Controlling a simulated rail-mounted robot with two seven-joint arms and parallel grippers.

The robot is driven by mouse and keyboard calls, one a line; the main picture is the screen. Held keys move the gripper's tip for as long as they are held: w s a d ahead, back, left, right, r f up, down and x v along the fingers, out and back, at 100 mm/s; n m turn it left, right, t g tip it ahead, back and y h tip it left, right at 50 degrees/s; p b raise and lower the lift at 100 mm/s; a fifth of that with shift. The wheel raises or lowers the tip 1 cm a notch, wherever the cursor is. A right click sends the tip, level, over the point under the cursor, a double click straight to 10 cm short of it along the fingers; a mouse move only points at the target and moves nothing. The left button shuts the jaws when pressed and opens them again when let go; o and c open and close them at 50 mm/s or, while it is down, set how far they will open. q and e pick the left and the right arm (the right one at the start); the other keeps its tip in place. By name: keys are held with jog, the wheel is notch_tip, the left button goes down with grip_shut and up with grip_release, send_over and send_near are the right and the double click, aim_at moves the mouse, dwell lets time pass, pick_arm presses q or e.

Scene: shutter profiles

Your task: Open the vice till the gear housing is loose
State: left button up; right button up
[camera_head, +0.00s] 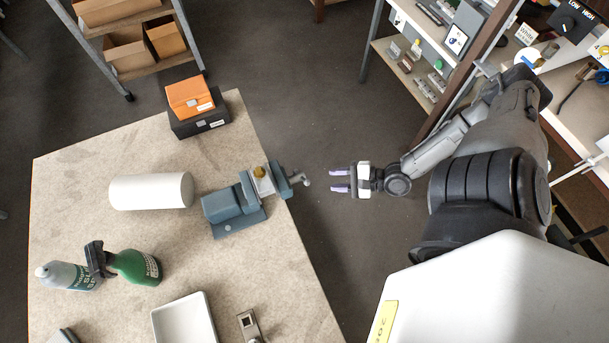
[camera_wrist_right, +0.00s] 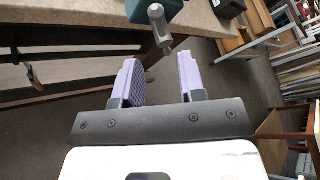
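The blue-grey vice (camera_head: 232,203) is mounted at the right edge of the table in the head view. A part with a brass-coloured top, apparently the gear housing (camera_head: 260,172), sits between its jaws. The vice's handle (camera_head: 300,179) sticks out past the table edge. In the right wrist view the handle (camera_wrist_right: 158,25) shows ahead of the fingers, near the gap between them. My right gripper (camera_head: 341,179) has purple fingers, is open and empty, and is apart from the handle, to its right. It also shows in the right wrist view (camera_wrist_right: 161,80). My left gripper is not visible.
The table (camera_head: 85,155) holds a white cylinder (camera_head: 151,191), green spray bottle (camera_head: 137,266), grey bottle (camera_head: 68,275), white tray (camera_head: 185,320) and orange box (camera_head: 190,97) on a black box. Shelves (camera_head: 405,75) stand behind my right arm. Open floor lies right of the table.

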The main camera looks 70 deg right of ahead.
aim_at(304, 179)
jog(key=x, duration=1)
jog(key=shift+a+b, duration=0.1)
jog(key=shift+b, duration=0.25)
jog(key=shift+w, duration=0.1)
grip_shut()
